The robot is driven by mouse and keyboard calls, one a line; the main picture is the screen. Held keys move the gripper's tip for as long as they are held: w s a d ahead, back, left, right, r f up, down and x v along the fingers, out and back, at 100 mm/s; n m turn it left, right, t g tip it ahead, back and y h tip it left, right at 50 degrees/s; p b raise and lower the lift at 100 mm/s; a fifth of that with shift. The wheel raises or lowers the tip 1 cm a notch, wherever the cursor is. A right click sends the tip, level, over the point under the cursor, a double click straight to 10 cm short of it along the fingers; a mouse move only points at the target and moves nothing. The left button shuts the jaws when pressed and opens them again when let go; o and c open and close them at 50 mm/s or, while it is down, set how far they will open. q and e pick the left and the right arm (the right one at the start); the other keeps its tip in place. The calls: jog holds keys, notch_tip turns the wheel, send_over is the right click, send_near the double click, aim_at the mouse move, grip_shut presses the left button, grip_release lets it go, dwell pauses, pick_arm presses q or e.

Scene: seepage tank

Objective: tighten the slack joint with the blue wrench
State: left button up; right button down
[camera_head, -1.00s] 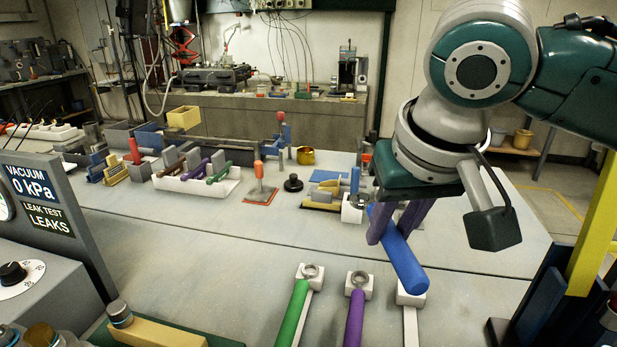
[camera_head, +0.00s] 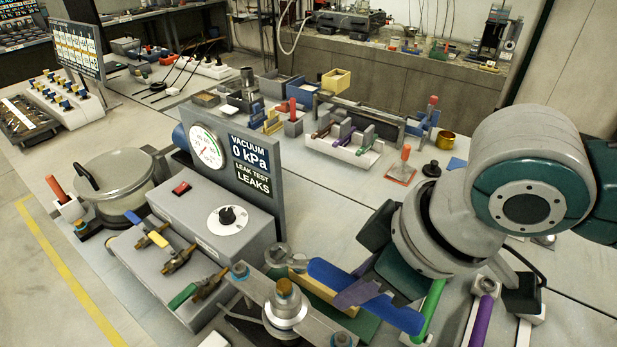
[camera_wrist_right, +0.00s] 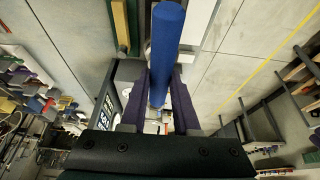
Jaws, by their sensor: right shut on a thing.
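My right gripper (camera_head: 362,292) has purple fingers and is shut on the handle of the blue wrench (camera_head: 335,273), above the near bench. In the right wrist view the blue handle (camera_wrist_right: 166,50) runs between the two fingers. A grey ring (camera_head: 277,254), apparently the wrench's head, shows beyond the handle, close to the metal joint assembly. That assembly has a brass-topped joint (camera_head: 285,290) in the middle and blue-ringed joints on its left (camera_head: 240,270) and right (camera_head: 341,339). I cannot tell which joint is slack, or whether the wrench touches one. My left gripper is not in view.
A grey gauge box (camera_head: 215,225) with a panel reading 0 kPa and LEAKS stands left of the wrench. Green (camera_head: 432,308) and purple (camera_head: 482,318) wrenches lie to the right. A lidded pot (camera_head: 118,180) stands at left. Several small fixtures stand farther back.

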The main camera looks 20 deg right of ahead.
jog(key=shift+s+d+r+p, duration=0.15)
jog(key=shift+r+p, duration=0.05)
jog(key=shift+p, duration=0.4)
notch_tip(320, 180, down, 6)
jog(key=b, duration=0.4)
dwell(0.6)
jog(key=shift+g+y, duration=0.4)
jog(key=shift+y, duration=0.3)
